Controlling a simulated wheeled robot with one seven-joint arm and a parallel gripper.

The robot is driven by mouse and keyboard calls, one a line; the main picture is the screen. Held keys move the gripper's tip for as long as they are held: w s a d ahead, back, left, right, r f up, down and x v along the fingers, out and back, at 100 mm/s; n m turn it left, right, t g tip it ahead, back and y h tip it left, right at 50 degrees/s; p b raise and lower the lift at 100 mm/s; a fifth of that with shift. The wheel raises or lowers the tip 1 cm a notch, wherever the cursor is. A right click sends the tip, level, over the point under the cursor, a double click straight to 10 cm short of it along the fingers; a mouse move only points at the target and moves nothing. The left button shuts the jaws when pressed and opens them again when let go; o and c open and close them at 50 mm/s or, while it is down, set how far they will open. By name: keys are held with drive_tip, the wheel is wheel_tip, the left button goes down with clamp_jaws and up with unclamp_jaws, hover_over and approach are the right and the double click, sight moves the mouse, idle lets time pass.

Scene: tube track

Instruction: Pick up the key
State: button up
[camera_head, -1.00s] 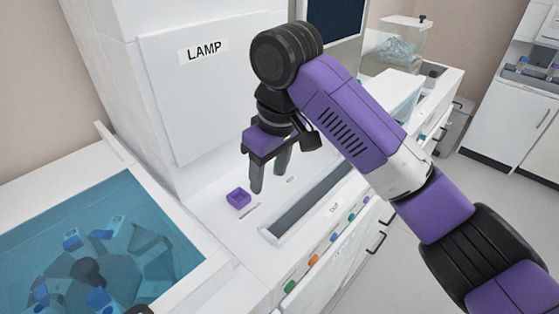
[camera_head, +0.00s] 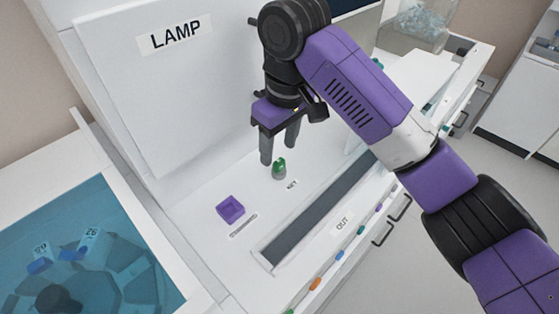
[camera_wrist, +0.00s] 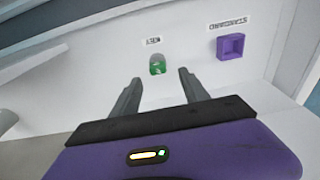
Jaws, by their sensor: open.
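The key (camera_head: 279,169) is a small green-topped piece on a grey base, standing on the white counter beside a small "KEY" label. It also shows in the wrist view (camera_wrist: 157,65), ahead of my gripper and between the lines of its two fingers. My gripper (camera_head: 278,152) is open, with its fingers pointing down above the counter close to the key. In the wrist view my gripper (camera_wrist: 160,83) has both fingertips short of the key, with nothing between them.
A purple square holder (camera_head: 230,209) labelled "STANDARD" sits left of the key. A long dark slot (camera_head: 320,210) marked "OUT" runs in front. A white panel labelled "LAMP" (camera_head: 160,90) rises behind. A blue-covered basin (camera_head: 90,260) is at lower left.

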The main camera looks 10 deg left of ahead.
sight(279, 161)
drive_tip(key=shift+w+f, duration=0.2)
drive_tip(key=shift+f, duration=2.45)
clamp_jaws()
